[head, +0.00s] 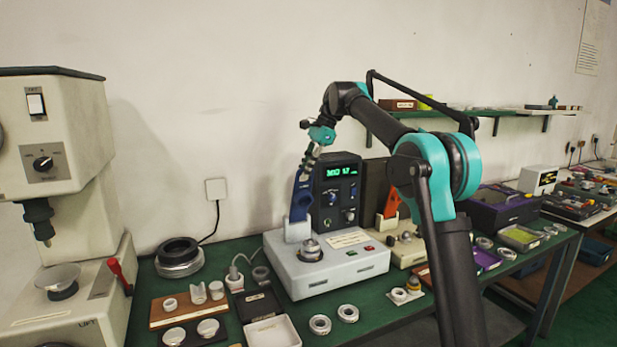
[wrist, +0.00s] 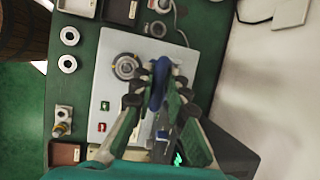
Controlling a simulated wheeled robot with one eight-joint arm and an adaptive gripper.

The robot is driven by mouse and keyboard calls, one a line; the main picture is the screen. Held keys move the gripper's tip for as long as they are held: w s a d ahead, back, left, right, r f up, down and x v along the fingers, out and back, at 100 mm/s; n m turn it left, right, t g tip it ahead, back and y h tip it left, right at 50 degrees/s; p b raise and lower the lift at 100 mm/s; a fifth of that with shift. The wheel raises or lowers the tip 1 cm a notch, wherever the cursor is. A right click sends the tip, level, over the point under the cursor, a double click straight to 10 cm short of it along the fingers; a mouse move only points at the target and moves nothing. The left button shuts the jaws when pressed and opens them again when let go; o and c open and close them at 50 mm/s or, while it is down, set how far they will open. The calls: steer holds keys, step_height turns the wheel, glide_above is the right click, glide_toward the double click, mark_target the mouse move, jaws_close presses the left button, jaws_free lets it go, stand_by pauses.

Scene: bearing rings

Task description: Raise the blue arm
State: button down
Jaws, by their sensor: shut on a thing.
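The blue arm (head: 300,203) stands up from the pale grey tester (head: 330,277), close to upright, at the left of the black display unit (head: 336,190). My gripper (head: 309,161) is at its upper end. In the wrist view my gripper (wrist: 158,92) has its fingers on either side of the blue arm (wrist: 158,80) and is shut on it. A metal ring (head: 310,247) sits on the tester's round seat, in front of the arm. The ring also shows in the wrist view (wrist: 126,67), left of the fingers. The fingers partly hide the blue arm there.
A second tester with an orange arm (head: 391,203) stands to the right, behind my arm. Loose rings (head: 320,324) lie on the green bench in front. A white tray (head: 272,333) and a wooden board with rings (head: 180,308) are at front left. The wall is close behind.

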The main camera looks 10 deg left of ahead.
steer(key=shift+w+a+r, duration=0.3)
steer(key=shift+w+a, duration=0.4)
steer(key=shift+w, duration=0.2)
steer(key=c, duration=1.6)
jaws_free()
steer(key=shift+w+a, duration=0.1)
steer(key=shift+o, duration=0.2)
steer(key=shift+r, duration=0.1)
steer(key=shift+v, duration=3.65)
